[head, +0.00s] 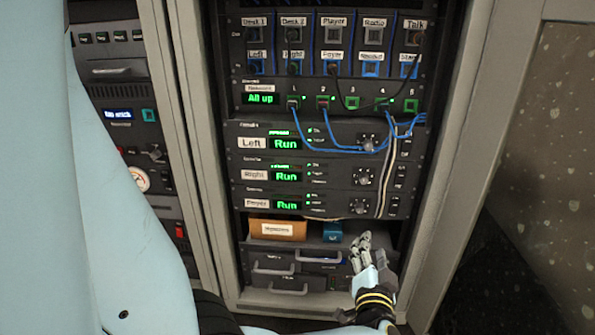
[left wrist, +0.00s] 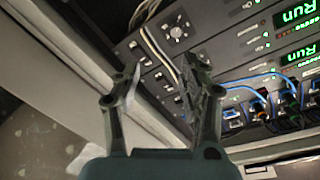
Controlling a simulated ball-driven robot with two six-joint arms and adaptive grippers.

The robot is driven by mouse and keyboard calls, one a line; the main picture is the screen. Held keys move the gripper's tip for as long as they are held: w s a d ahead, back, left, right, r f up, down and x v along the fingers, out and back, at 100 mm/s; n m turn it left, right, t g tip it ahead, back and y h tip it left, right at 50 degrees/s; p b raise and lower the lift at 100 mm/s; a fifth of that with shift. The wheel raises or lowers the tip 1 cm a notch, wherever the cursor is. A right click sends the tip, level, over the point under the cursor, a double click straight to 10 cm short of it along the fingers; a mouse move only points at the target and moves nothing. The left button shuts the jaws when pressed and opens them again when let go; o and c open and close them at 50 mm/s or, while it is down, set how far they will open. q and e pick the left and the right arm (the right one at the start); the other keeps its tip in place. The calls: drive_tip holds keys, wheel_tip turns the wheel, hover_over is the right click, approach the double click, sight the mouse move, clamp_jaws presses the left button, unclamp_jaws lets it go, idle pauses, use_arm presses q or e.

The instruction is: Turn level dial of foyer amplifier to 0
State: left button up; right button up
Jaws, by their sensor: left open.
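The foyer amplifier (head: 318,207) is the lowest of three amplifiers in the rack, its white label reading roughly "Foyer". Its green display reads "Run". Its round level dial (head: 361,206) sits right of the display; the pointer is too small to read. My left gripper (head: 362,242) is open and empty, just below that dial and apart from it. In the left wrist view the two fingers of my left gripper (left wrist: 155,80) are spread, with a dial (left wrist: 176,32) beyond them; I cannot tell which amplifier it belongs to. My right gripper is not in view.
The left amplifier (head: 252,143) and right amplifier (head: 255,175) sit above, with similar dials. Blue cables (head: 340,150) loop from the patch panel, and a pale cable (head: 386,190) hangs right of the dials. An orange box (head: 277,230) and drawers with handles (head: 290,257) are below.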

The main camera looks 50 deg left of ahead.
use_arm(q)
drive_tip(key=s+d+f+m+g+h+p, duration=0.1)
drive_tip(key=s+d+f+h+p, duration=0.1)
drive_tip(key=s, duration=0.6)
drive_tip(key=s+d+f+m+g+h+p, duration=0.1)
drive_tip(key=s+d+f+g+h+p, duration=0.1)
drive_tip(key=s+f+h+p, duration=0.3)
drive_tip(key=s+d+f+g+h+p, duration=0.1)
drive_tip(key=s+d+f+h+p, duration=0.1)
drive_tip(key=s, duration=1)
drive_tip(key=shift+s+f+m+g+h+p, duration=0.2)
drive_tip(key=shift+f+m+g+h+p, duration=0.2)
drive_tip(key=shift+f+h+p, duration=0.9)
use_arm(e)
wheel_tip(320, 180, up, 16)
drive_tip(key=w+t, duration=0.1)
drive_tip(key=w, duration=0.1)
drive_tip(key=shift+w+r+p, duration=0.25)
drive_tip(key=shift+p, duration=0.15)
use_arm(q)
drive_tip(key=shift+r+y, duration=0.3)
drive_tip(key=shift+r, duration=0.25)
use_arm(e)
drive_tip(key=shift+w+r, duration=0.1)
